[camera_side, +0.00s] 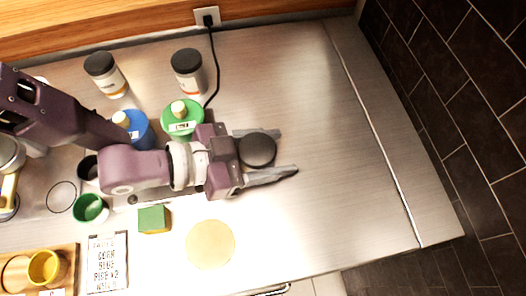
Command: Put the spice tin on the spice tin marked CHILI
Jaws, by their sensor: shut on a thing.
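My gripper (288,150) is shut on a spice tin (257,151), of which only the round black lid shows between the two fingers. Whether the tin touches anything below is hidden. Two more black-lidded tins with pale, orange-banded labels stand upright at the back of the counter. One is the back left tin (106,76); the other is the back middle tin (188,74), beside the black cord. Their label words are too small to read, so I cannot tell which is marked CHILI. My gripper is in front and to the right of both.
A green-lidded canister (181,121) and a blue one (136,130) stand close behind my arm. The steel counter (330,180) is clear at right.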

